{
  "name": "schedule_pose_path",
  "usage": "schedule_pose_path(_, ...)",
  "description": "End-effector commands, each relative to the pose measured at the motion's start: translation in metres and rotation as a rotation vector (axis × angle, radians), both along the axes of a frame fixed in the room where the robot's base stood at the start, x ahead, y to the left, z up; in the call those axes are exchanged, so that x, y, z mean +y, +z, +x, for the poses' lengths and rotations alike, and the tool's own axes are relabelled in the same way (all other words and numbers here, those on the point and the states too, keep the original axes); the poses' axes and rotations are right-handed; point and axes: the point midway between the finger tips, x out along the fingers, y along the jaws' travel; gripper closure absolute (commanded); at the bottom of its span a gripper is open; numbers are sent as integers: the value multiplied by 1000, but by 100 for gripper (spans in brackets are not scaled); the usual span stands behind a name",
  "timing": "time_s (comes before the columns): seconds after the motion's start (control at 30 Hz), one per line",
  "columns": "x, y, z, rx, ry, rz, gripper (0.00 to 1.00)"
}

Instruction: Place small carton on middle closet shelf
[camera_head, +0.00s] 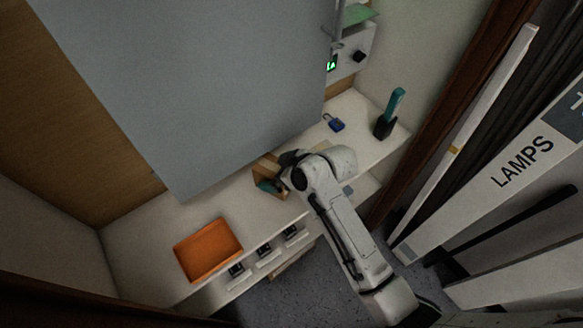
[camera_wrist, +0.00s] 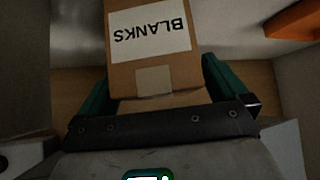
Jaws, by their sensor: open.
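The small brown carton (camera_wrist: 158,55) has a white label reading BLANKS, upside down in the wrist view. In the head view the carton (camera_head: 264,168) is on the white counter, partly hidden by my gripper (camera_head: 272,184). My gripper's green-edged fingers (camera_wrist: 157,78) are open, one on each side of the carton. I cannot tell whether either finger touches it. The middle closet shelf cannot be made out for certain in either view.
An orange tray (camera_head: 208,250) lies on the counter (camera_head: 130,225) at left. A blue padlock (camera_head: 333,123) and a teal-handled tool in a dark holder (camera_head: 390,113) are at right. A large grey panel (camera_head: 200,80) overhangs the counter. A LAMPS sign (camera_head: 520,160) is far right.

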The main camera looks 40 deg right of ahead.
Motion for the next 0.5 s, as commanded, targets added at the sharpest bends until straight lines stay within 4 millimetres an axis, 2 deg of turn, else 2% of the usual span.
schedule_pose_path(0.3,-17,45,-42,-3,-2,0,0)
schedule_pose_path(0.5,-26,67,-62,-2,-1,1,0)
